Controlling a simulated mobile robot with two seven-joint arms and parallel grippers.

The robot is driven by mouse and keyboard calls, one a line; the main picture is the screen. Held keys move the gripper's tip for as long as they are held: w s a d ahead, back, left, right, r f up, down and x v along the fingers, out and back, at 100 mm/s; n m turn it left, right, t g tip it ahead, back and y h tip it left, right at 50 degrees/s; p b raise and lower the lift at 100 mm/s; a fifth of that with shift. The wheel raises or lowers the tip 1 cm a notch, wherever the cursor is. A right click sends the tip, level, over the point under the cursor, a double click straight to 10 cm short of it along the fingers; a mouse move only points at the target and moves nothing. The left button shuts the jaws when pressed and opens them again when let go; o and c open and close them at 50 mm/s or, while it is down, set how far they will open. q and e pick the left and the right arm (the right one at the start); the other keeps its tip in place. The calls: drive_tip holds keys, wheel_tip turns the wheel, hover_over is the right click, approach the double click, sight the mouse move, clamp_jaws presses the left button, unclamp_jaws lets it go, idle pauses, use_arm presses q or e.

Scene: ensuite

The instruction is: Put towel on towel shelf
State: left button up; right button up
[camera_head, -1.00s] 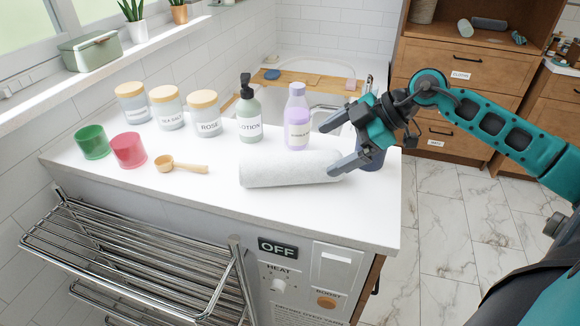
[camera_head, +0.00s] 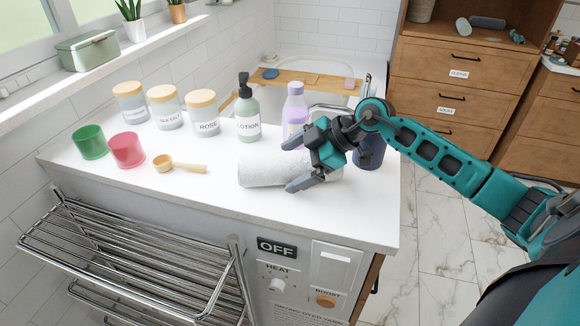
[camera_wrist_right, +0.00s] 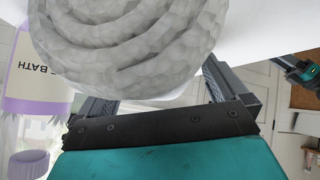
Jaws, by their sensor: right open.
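A rolled white towel (camera_head: 262,171) lies on the white counter, its right part hidden behind my right gripper. My right gripper (camera_head: 288,166) is open at the towel's right end, its fingers apart on the far and near sides. In the right wrist view the towel's spiral end (camera_wrist_right: 125,45) fills the top, close to the palm, and the two fingers (camera_wrist_right: 155,95) reach up beside it. The towel rack (camera_head: 130,250) of metal bars hangs on the counter's front at lower left. My left gripper is not in view.
A lilac bottle (camera_head: 295,112) stands just behind the towel; it also shows in the wrist view (camera_wrist_right: 35,85). A lotion bottle (camera_head: 248,115), several jars, a red cup (camera_head: 127,150), a green cup (camera_head: 90,142) and a wooden scoop (camera_head: 180,163) stand left. A dark cup (camera_head: 371,152) is right. The front counter is clear.

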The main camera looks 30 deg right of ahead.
sight(296, 157)
drive_tip(key=c, duration=1.2)
wheel_tip(296, 157, up, 20)
drive_tip(key=p, duration=0.2)
drive_tip(key=shift+n+g+y, duration=0.4)
drive_tip(key=shift+n+y, duration=0.1)
drive_tip(key=shift+n, duration=0.2)
drive_tip(key=s+a+f, duration=0.2)
drive_tip(key=a+f, duration=0.1)
drive_tip(key=f, duration=0.1)
drive_tip(key=s+a+f, duration=0.2)
drive_tip(key=a+f, duration=0.2)
drive_tip(key=s+a+f, duration=0.2)
drive_tip(key=a+f, duration=0.2)
drive_tip(key=shift+s+a, duration=0.2)
drive_tip(key=shift+s, duration=0.1)
